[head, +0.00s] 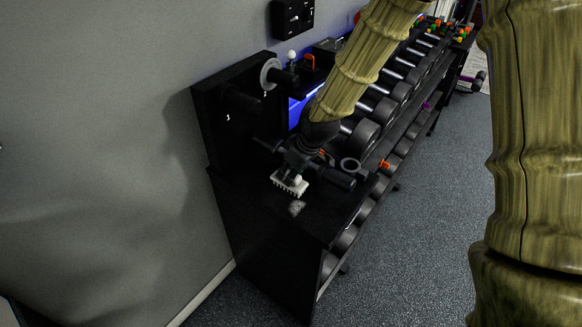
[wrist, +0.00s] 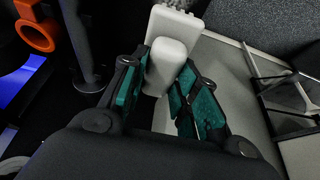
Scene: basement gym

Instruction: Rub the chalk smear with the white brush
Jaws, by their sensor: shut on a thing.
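The white brush (head: 289,184) is held in my gripper (head: 296,169) above the black top of the rack, bristles towards that top. In the wrist view the brush (wrist: 169,22) has its rounded handle between the green-padded fingers of my gripper (wrist: 165,68). The chalk smear (head: 297,207) is a small grey-white patch on the black top, just below the brush in the head view. I cannot tell whether the bristles touch the surface. The smear is not visible in the wrist view.
A dumbbell rack (head: 396,92) runs back to the right. A black upright panel (head: 215,130) stands to the left. The near end of the black top (head: 297,230) is clear.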

